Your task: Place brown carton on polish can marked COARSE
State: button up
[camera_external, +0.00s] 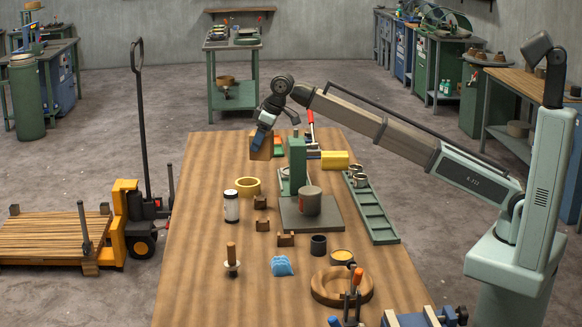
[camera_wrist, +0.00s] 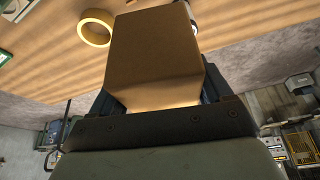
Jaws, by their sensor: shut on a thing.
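My gripper (camera_external: 263,136) is shut on a brown carton (camera_external: 261,149) at the far left part of the wooden table. The wrist view shows the carton (camera_wrist: 153,55) large between the dark jaws (camera_wrist: 160,105), with the table behind it. The carton's height above the table is hard to tell. No label COARSE can be read. Possible polish cans are a white jar with dark ends (camera_external: 231,207) left of centre, small open tins (camera_external: 357,179) at the green tray, and a yellow-topped tin (camera_external: 342,256) near the front.
A green press (camera_external: 298,165) with a grey cylinder (camera_external: 310,201) on its base stands right of the carton. A yellow ring (camera_external: 248,187) lies nearer the front and shows in the wrist view (camera_wrist: 95,28). Small brown blocks (camera_external: 262,224) and a wooden ring (camera_external: 341,299) lie nearer. The left strip is clear.

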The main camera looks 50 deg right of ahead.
jog(key=s+d+r, duration=0.1)
jog(key=s+d, duration=0.4)
jog(key=d, duration=0.2)
jog(key=n+y, duration=0.1)
jog(key=n, duration=0.2)
send_over(308, 190)
jog(key=shift+g, duration=0.3)
jog(key=shift+s+f, duration=0.1)
jog(key=shift+f, duration=5.95)
jog(key=shift+f, duration=0.1)
jog(key=o, duration=1.1)
jog(key=v, duration=1.2)
